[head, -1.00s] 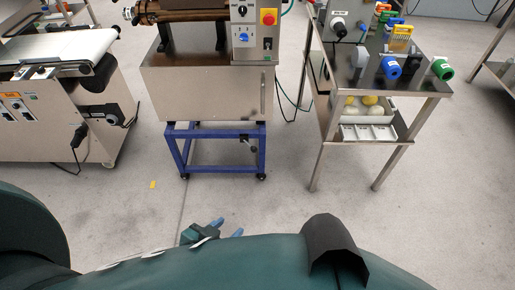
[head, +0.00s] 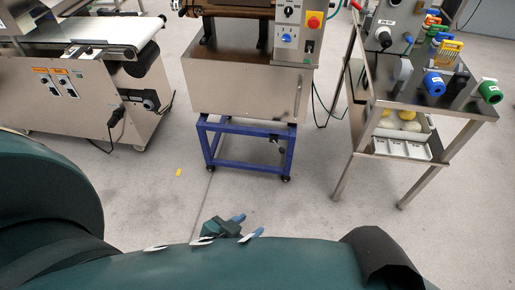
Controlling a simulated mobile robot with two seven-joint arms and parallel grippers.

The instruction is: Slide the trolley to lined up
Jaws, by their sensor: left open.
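The trolley is a blue frame on small dark casters (head: 246,163), standing on the floor in the upper middle of the head view. It carries a steel machine body (head: 246,88) with a control box (head: 300,30) on its upper right. My left gripper (head: 247,226) shows at the bottom middle, partly hidden behind my own arm. Its two blue-tipped fingers are apart, with nothing seen between them. It is nearer to me than the trolley and apart from it. My right gripper is not in view.
A conveyor machine (head: 95,95) stands at the left. A steel table (head: 459,108) with coloured tools and a lower shelf stands close at the trolley's right. A small yellow floor mark (head: 179,172) lies left of the trolley's front. Bare floor lies in front of the trolley.

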